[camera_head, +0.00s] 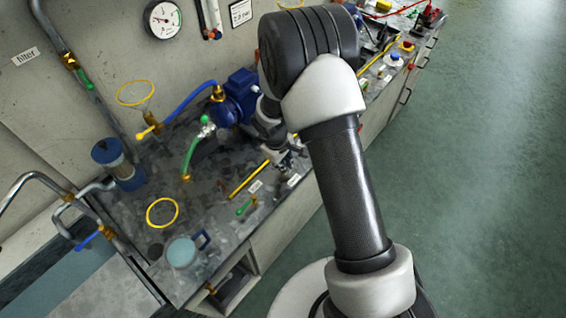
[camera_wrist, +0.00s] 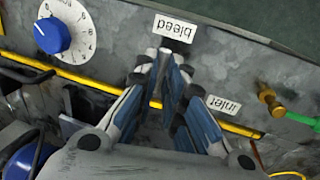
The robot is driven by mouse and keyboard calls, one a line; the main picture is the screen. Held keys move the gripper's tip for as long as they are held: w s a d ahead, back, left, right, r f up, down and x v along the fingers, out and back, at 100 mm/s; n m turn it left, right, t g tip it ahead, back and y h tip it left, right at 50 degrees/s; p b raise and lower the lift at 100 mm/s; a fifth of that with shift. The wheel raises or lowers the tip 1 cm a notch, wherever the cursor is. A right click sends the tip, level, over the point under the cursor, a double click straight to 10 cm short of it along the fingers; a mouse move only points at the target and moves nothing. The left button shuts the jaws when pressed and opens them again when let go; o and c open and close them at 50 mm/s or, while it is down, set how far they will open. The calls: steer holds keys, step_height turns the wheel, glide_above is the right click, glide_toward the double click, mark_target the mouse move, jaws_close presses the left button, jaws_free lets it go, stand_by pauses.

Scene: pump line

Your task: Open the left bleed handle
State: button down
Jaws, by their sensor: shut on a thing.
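My gripper (camera_wrist: 168,62) reaches down to the bench top, its fingertips close together just short of the white "bleed" label (camera_wrist: 173,27) in the wrist view. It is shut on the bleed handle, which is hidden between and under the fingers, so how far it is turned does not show. In the head view my gripper (camera_head: 284,163) is partly covered by my arm, beside the blue pump (camera_head: 238,97). The bleed label (camera_head: 294,181) lies just in front of it.
A green handle on a brass valve (camera_wrist: 272,101) sits by the "inlet" label (camera_wrist: 223,104). A yellow strip (camera_wrist: 85,82) crosses the bench under the fingers. A dial with a blue knob (camera_wrist: 52,35) is beside them.

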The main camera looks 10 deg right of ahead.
stand_by(0.3)
steer(key=c, duration=1.7)
jaws_free()
steer(key=shift+o, duration=0.2)
step_height(320, 180, up, 12)
steer(key=s+a, duration=0.1)
steer(key=a, duration=0.1)
steer(key=shift+s+f, duration=0.15)
steer(key=shift+s, duration=0.05)
